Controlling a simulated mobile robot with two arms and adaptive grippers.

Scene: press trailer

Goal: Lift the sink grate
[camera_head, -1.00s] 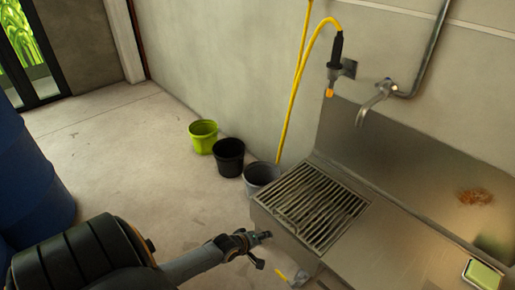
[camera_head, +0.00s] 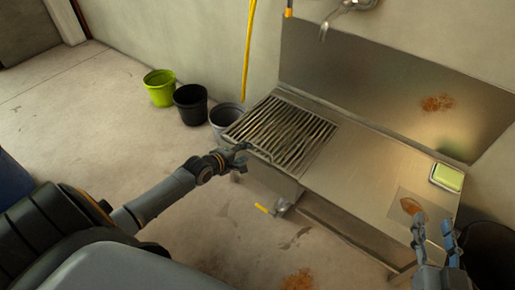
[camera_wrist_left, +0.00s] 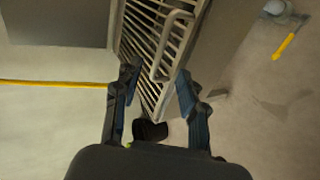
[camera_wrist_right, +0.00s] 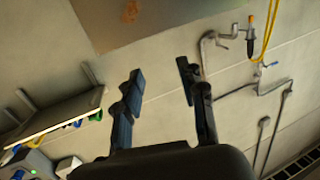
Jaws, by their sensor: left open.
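The sink grate (camera_head: 278,134) is a rectangle of metal bars lying over the left end of the steel sink. In the left wrist view the grate (camera_wrist_left: 146,52) shows at the top middle, with a looped handle (camera_wrist_left: 160,50) on its near side. My left gripper (camera_head: 243,153) is at the grate's front left edge in the head view. In the left wrist view its open fingers (camera_wrist_left: 155,90) stand on either side of the grate's edge, with nothing gripped. My right gripper (camera_head: 436,243) is in front of the sink's right end, its fingers apart and empty in the right wrist view (camera_wrist_right: 162,85).
A green sponge in a dish (camera_head: 446,177) and a rust-coloured spot (camera_head: 411,206) are on the counter's right. Green (camera_head: 160,88), black (camera_head: 191,104) and grey (camera_head: 226,117) buckets stand left of the sink.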

